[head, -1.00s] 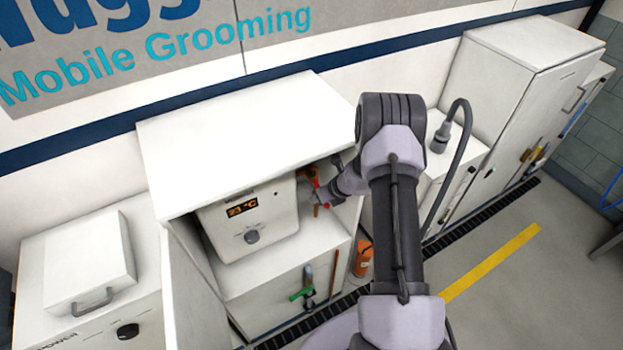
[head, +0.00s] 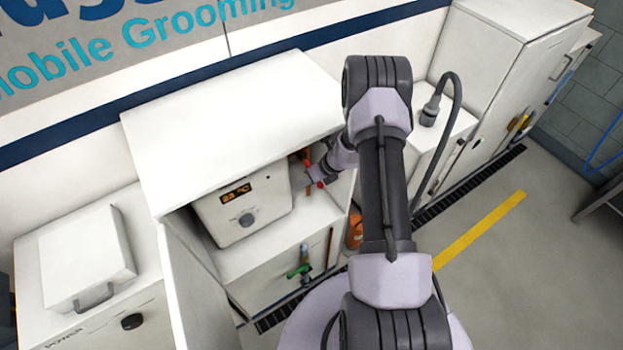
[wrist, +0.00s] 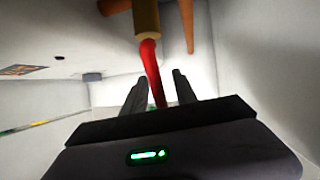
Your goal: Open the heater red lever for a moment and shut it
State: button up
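The white heater (head: 262,212) with an orange temperature display sits inside an open-fronted white cabinet (head: 225,130). In the wrist view, the red lever (wrist: 151,66) hangs from a brass-coloured valve body (wrist: 146,18) beside the heater's underside (wrist: 60,30). My gripper (wrist: 158,85) has its two dark fingers apart, with the lever's lower end between them and visible gaps beside it. In the head view, my gripper (head: 303,178) reaches into the cabinet at the heater's right side. The arm and gripper hide most of the lever there.
An orange-brown pipe (wrist: 186,22) runs close to the valve. The cabinet's side wall (wrist: 255,60) is near on the right. Below the heater are a green-handled valve (head: 299,271) and an orange bottle (head: 354,232). A white lidded unit (head: 88,255) stands at the left.

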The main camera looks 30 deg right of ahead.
jog(key=v, duration=0.7)
jog(key=shift+r, duration=0.25)
jog(key=shift+s+d, duration=0.1)
jog(key=shift+s, duration=0.15)
